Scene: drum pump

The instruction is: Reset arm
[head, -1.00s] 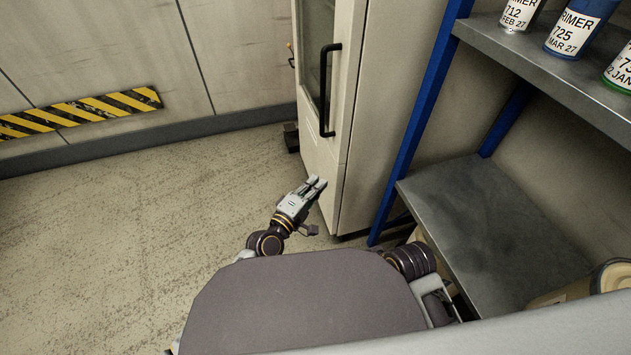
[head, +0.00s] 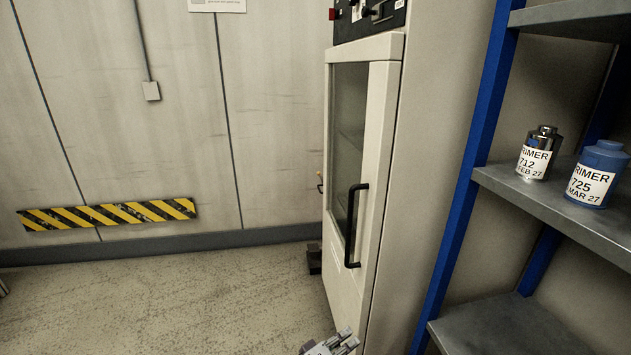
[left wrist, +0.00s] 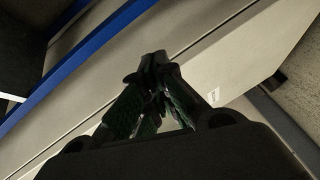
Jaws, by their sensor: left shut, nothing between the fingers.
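My left gripper (head: 340,343) shows at the bottom edge of the head view, in front of the lower part of a pale cabinet (head: 384,200). In the left wrist view its fingers (left wrist: 158,75) are together with nothing between them, and the cabinet's pale side lies beyond them. I cannot tell how far apart the fingertips and the cabinet are. My right gripper is in neither view.
The cabinet has a glass door with a black handle (head: 353,226). At right, a blue-framed shelf (head: 470,165) holds a silver primer can (head: 537,153) and a blue one (head: 597,174). Open floor (head: 170,310) lies at left, before a wall with a striped strip (head: 108,214).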

